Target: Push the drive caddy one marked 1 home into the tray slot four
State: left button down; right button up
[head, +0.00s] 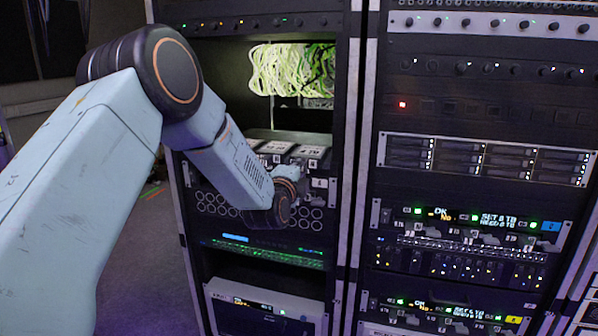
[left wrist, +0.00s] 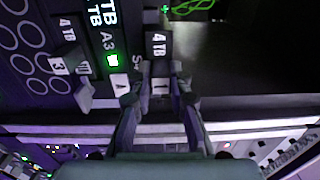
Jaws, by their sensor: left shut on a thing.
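Drive caddy one (left wrist: 158,45) shows in the left wrist view as a dark block with a "4 TB" label, and the mark "1" is on its front end. My left gripper (left wrist: 160,88) is shut on that front end, one finger on each side. In the head view my left gripper (head: 304,172) is at the front of the drive tray (head: 318,197) in the left rack, partly hidden by my wrist. Labelled caddy tops (head: 311,152) show there. How deep caddy one sits, and which slot it is at, I cannot tell. My right gripper is not in view.
Pale cables (head: 290,70) hang above the tray. The right rack (head: 470,160) stands close beside. Open floor (head: 145,265) lies left.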

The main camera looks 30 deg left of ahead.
pick_arm(q)
jog(key=shift+w+r, duration=0.1)
jog(key=shift+w, duration=0.1)
dwell(0.4)
jog(key=shift+w+a, duration=0.15)
jog(key=shift+w, duration=0.3)
jog(key=shift+w, duration=0.1)
jog(key=c, duration=1.2)
grip_release()
jog(key=shift+o, duration=0.2)
jog(key=shift+s, duration=0.45)
jog(key=v, duration=1.1)
